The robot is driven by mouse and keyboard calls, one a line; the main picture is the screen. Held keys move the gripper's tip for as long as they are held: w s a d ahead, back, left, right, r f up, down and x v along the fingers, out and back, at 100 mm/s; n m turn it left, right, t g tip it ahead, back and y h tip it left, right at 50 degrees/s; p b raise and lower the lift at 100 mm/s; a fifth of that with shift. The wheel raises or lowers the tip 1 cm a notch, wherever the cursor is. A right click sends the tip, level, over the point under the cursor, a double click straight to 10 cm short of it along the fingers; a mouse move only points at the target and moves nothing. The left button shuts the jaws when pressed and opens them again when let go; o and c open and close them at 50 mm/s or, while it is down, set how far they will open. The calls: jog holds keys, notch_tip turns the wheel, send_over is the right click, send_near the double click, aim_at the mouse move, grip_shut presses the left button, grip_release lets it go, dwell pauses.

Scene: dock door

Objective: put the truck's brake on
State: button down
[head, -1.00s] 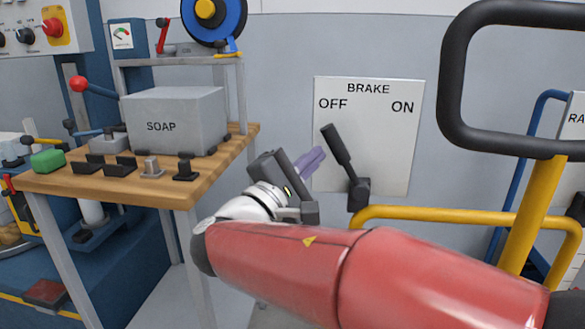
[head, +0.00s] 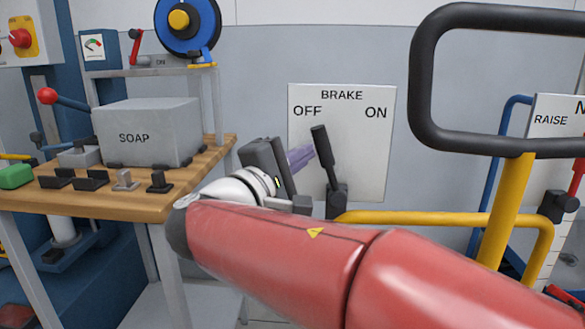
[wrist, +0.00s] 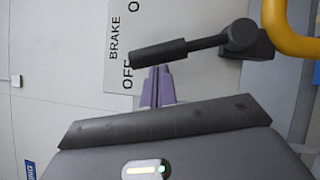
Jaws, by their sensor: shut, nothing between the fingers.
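The brake lever (head: 326,158) is black and leans up and left from its pivot, toward the OFF side of the white brake sign (head: 370,165). The sign reads BRAKE, with OFF at left and ON at right. My gripper (head: 303,157) has purple fingers that are shut and empty. In the head view the fingertips are just left of the lever's upper part; I cannot tell if they touch it. In the wrist view the lever (wrist: 165,52) lies across the sign (wrist: 125,45), just above the purple fingertips (wrist: 157,75).
A yellow rail (head: 430,217) runs right of the lever's base, below a thick black loop handle (head: 425,90). A wooden bench (head: 110,205) with a grey SOAP box (head: 145,135) stands at left. A RAISE sign (head: 550,120) is at right.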

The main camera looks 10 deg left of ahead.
jog(key=shift+w+d+r+m+g+y+b, duration=0.1)
jog(key=shift+d+r+m+g+y+b, duration=0.45)
jog(key=shift+d+m, duration=0.75)
jog(key=shift+w+d+r+m+g+y+b, duration=0.1)
jog(key=shift+d+m+g+y+b, duration=0.15)
jog(key=shift+d+m+g+b, duration=0.95)
jog(key=shift+w+d+r+m+g+y+b, duration=0.1)
jog(key=shift+d+r+m+g+y, duration=0.5)
jog(key=shift+d, duration=1.25)
jog(key=shift+d+f+t, duration=0.1)
jog(key=shift+f+t, duration=0.2)
jog(key=shift+t, duration=0.05)
jog(key=v, duration=0.8)
jog(key=shift+a, duration=0.2)
jog(key=shift+f, duration=0.15)
